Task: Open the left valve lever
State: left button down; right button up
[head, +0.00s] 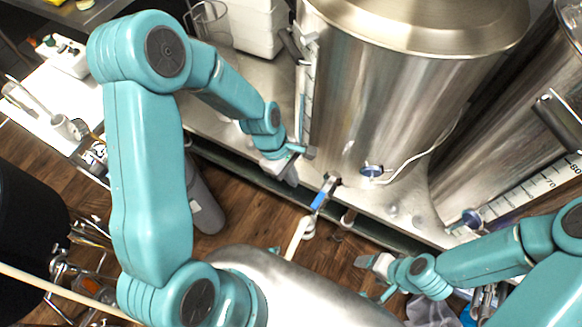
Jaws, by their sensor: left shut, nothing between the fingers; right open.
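The left valve lever (319,200) has a blue handle. It sits at the front edge of the metal bench, below the left steel kettle (375,105), with a pale hose (297,238) below it. My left gripper (294,163) is shut and empty, above and to the left of the lever and apart from it in the picture. My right gripper (368,276) is open and empty, over the floor to the lower right of the lever. The lever's joint with the valve body is small and hard to make out.
A second steel kettle (510,130) stands to the right. Round blue-rimmed fittings (372,172) show low on the kettles. A white side table (45,118) with small items is at left. Wooden floor (258,218) is open between the bench and me.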

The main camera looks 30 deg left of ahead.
aim_at(322, 194)
pick_arm(q)
jog(key=d+f, duration=0.2)
jog(key=d, duration=0.1)
jog(key=d+f, duration=0.1)
jog(key=shift+s+d, duration=0.25)
jog(key=shift+d, duration=0.15)
pick_arm(e)
jog(key=shift+w+a, duration=0.2)
jog(key=shift+a, duration=0.15)
pick_arm(q)
jog(key=shift+s+d+r, duration=0.1)
jog(key=shift+r, duration=0.05)
pick_arm(e)
jog(key=shift+s, duration=0.1)
pick_arm(q)
jog(key=shift+s+d, duration=0.25)
jog(key=shift+d, duration=0.45)
pick_arm(e)
jog(key=shift+r, duration=0.15)
pick_arm(q)
jog(key=shift+s, duration=0.1)
